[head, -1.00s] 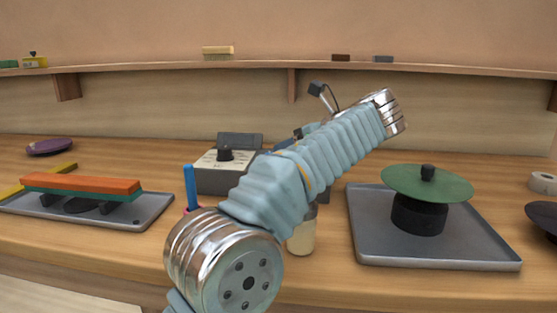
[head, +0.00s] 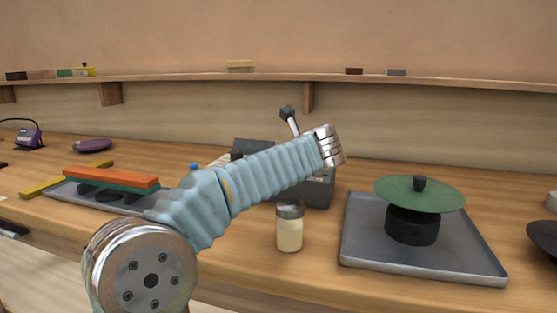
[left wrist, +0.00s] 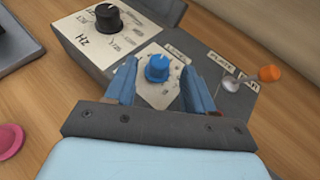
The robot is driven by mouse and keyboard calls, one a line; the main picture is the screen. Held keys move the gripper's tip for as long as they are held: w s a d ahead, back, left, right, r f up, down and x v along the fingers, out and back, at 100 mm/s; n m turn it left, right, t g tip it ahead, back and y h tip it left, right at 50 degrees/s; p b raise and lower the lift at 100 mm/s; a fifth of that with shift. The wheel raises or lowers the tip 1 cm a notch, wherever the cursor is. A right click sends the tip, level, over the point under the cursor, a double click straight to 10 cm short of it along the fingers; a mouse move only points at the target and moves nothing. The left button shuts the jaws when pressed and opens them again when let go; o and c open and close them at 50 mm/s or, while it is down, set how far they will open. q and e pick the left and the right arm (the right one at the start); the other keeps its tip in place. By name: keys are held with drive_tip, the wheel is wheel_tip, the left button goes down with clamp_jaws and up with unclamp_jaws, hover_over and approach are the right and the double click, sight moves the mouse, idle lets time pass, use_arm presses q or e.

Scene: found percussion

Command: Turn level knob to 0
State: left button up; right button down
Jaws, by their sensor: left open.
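The blue level knob (left wrist: 157,68) sits on a pale dial plate on top of the grey control box (left wrist: 205,68) in the left wrist view. My left gripper (left wrist: 158,72) is open, with one blue finger on each side of the knob. Contact between fingers and knob cannot be told. The dial's 0 mark cannot be read. A black knob (left wrist: 107,18) on a plate marked Hz lies beyond it to the left. In the head view my left arm covers much of the control box (head: 320,192) and its knobs, and the gripper is hidden. My right gripper is not in view.
An orange-tipped toggle (left wrist: 268,73) stands right of the blue knob. A lidded jar (head: 290,230) stands before the box. A tray (head: 365,254) with a green disc (head: 420,194) is at right. Orange and green bars (head: 105,178) lie at left.

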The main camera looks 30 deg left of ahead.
use_arm(q)
drive_tip(key=shift+x, duration=1.45)
clamp_jaws()
drive_tip(key=shift+w+d+n+g+y, duration=0.1)
drive_tip(key=shift+n+g+y, duration=0.25)
drive_tip(key=shift+n+g, duration=0.15)
drive_tip(key=shift+w+d+n+g+y, duration=0.1)
drive_tip(key=shift+n+g+y, duration=0.3)
drive_tip(key=shift+n, duration=0.1)
drive_tip(key=shift+a+n+g+y, duration=0.1)
drive_tip(key=shift+n+g+y, duration=0.55)
drive_tip(key=shift+n+g, duration=0.75)
unclamp_jaws()
